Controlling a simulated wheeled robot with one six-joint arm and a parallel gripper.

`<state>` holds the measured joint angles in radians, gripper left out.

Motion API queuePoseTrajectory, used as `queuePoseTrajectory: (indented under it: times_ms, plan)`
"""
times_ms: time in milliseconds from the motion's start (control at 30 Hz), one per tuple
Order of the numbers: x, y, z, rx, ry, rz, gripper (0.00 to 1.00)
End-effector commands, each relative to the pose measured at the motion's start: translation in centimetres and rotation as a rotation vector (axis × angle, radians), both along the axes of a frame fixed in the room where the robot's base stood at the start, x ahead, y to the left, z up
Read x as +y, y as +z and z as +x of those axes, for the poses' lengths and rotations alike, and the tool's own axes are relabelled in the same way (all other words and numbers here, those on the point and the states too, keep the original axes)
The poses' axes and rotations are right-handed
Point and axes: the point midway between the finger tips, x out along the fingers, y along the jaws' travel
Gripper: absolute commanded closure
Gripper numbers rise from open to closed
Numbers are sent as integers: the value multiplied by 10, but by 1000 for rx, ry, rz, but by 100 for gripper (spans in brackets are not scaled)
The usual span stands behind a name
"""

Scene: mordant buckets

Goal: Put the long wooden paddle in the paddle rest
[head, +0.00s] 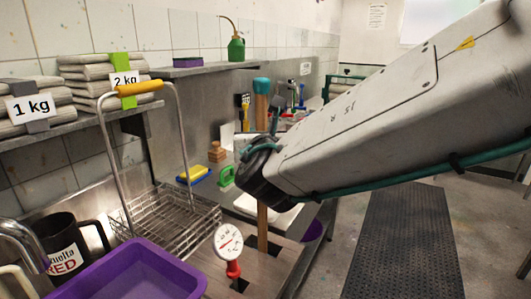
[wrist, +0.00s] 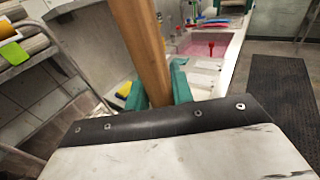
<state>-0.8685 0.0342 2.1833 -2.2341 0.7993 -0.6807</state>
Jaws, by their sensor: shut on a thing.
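The long wooden paddle (head: 262,228) is upright in my gripper, with a teal top and a bare wooden shaft below. In the wrist view its shaft (wrist: 148,45) runs up between the teal fingers. My gripper (wrist: 158,88) is shut on the shaft; in the head view my arm hides most of the grip.
A dial thermometer (head: 229,241) with a red base stands left of the shaft. A wire basket (head: 165,225), purple tub (head: 130,272) and black mug (head: 72,240) are farther left. A yellow brush (head: 192,174) lies behind. The floor at right is clear, with a dark mat (head: 405,240).

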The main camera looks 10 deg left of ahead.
Motion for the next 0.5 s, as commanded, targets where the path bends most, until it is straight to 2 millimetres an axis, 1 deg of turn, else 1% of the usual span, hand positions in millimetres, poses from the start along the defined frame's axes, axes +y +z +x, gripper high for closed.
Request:
queuePoseTrajectory:
  times_ms: [200,300,500]
  plan:
    - [0,-30,0,2,0,-4,100]
    - [0,-40,0,-1,0,-2,100]
    - [0,-41,0,-1,0,1,100]
